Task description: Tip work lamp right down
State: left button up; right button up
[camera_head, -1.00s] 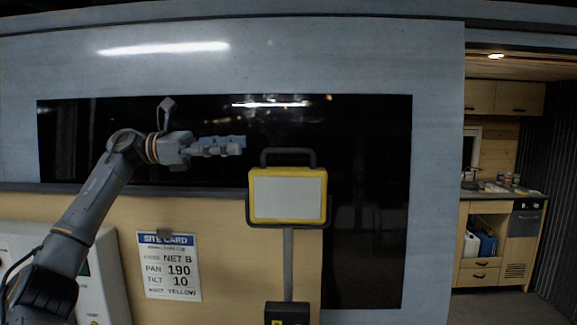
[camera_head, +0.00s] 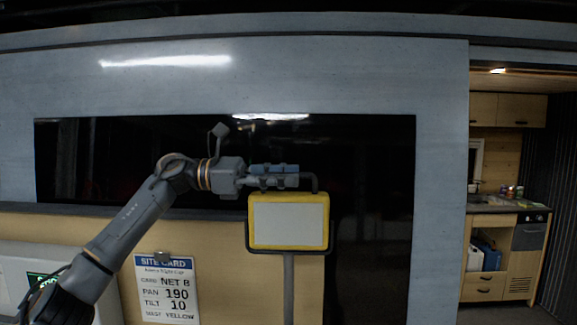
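The work lamp has a yellow frame and a pale face (camera_head: 288,221). It stands upright on a grey post (camera_head: 289,285) right of centre. Its dark carry handle is on top, and the right end of the handle (camera_head: 314,181) shows beside my fingers. My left gripper (camera_head: 287,176) points right, level with the handle and just above the lamp's top edge. It covers most of the handle. Whether it touches the handle or sits in front of it is unclear, and so is the finger gap. My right gripper is not in view.
A site card (camera_head: 167,287) reading PAN 190 and TILT 10 hangs on the wooden panel below my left arm. A dark window (camera_head: 375,180) lies behind the lamp. A doorway at the right shows a small kitchen with a wooden cabinet (camera_head: 487,287).

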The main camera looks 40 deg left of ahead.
pick_arm(q)
jog(key=shift+w+d+r, duration=0.1)
jog(key=shift+w+d, duration=0.05)
jog(key=shift+d, duration=0.35)
jog(key=shift+w+a, duration=0.1)
grip_shut()
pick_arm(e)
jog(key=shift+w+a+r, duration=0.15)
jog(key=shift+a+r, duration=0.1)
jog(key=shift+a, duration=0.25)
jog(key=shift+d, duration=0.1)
